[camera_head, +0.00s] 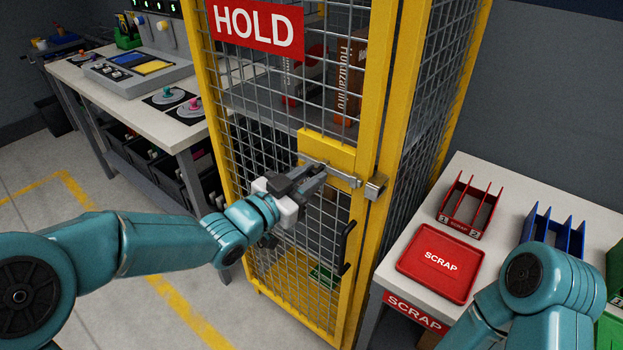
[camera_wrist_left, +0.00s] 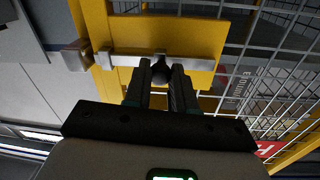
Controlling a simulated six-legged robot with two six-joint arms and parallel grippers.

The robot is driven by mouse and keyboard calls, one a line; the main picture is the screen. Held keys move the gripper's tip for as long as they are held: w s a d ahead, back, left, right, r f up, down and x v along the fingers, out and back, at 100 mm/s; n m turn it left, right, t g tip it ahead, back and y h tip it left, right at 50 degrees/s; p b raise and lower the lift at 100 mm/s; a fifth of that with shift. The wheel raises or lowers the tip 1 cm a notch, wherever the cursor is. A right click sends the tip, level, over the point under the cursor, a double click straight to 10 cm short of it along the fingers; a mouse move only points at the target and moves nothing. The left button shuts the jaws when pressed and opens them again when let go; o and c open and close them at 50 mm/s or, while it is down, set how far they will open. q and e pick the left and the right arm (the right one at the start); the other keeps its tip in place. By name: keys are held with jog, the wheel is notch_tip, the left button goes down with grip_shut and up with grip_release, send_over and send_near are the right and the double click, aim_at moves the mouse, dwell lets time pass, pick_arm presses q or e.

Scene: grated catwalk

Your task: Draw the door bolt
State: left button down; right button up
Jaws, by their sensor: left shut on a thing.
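The yellow-framed mesh cage door (camera_head: 343,285) carries a silver bolt bar (camera_head: 340,176) on a yellow plate (camera_head: 328,147). The bar (camera_wrist_left: 200,62) lies along the plate in the left wrist view, passing a small guide (camera_wrist_left: 104,58). A metal keeper (camera_head: 376,186) sits on the post to the right; it also shows in the left wrist view (camera_wrist_left: 76,55). Whether the bar's end is inside the keeper I cannot tell. My left gripper (camera_head: 322,172) is shut on the dark bolt knob (camera_wrist_left: 162,70), with a finger on each side. My right gripper is out of view.
A red HOLD sign (camera_head: 257,25) hangs on the cage and a black handle (camera_head: 347,248) sits below the bolt. A table with a red SCRAP tray (camera_head: 440,262) and racks stands right. A workbench (camera_head: 180,130) stands left. Floor is clear in front.

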pick_arm(q)
jog(key=shift+w+a+r, duration=0.1)
jog(key=shift+w+a, duration=0.05)
jog(key=shift+a, duration=0.1)
jog(key=c, duration=1.1)
grip_release()
jog(key=shift+o, duration=0.8)
jog(key=shift+w, duration=0.1)
jog(key=shift+s+d, duration=0.1)
jog(key=shift+s, duration=0.1)
jog(key=b+v, duration=0.1)
jog(key=v, duration=1.5)
